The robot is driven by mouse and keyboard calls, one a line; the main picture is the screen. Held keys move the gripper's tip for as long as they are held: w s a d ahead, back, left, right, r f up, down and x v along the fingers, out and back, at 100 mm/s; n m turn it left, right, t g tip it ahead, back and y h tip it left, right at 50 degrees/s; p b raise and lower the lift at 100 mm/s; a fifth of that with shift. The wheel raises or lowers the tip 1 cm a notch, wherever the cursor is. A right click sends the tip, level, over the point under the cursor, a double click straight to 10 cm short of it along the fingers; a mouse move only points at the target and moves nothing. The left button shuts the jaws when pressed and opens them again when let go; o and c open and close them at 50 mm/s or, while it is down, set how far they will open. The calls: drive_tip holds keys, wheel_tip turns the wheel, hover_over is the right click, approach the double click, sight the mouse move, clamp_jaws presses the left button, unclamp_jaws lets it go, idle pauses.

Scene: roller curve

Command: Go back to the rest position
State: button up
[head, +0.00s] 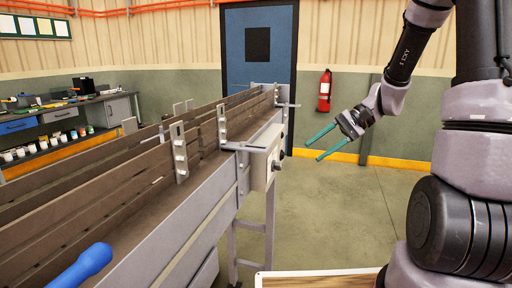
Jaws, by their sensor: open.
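My gripper (326,144) is in the head view, right of centre, at the end of my arm. Its two teal fingers point left and are spread apart, with nothing between them. It hangs in free air to the right of the conveyor (205,205), clear of its side rail. The arm comes down from the upper right of the view.
A blue rounded object (85,264) is at the lower left, over the conveyor. A wooden board edge (318,279) shows at the bottom. A red fire extinguisher (324,91) hangs by the blue door (258,50). The floor (345,205) right of the conveyor is clear.

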drive_tip(key=s+d+r+t+h, duration=0.3)
drive_tip(key=s+r, duration=0.3)
drive_tip(key=r, duration=0.2)
drive_tip(key=s+d+r+n+t+h, duration=0.1)
drive_tip(key=s+d+r+t+h, duration=0.2)
drive_tip(key=s+r+t+h, duration=0.2)
wheel_tip(320, 180, up, 4)
drive_tip(key=shift+s+d+f+n+h, duration=0.15)
drive_tip(key=shift+s+d+n+h, duration=0.15)
drive_tip(key=shift+s, duration=0.85)
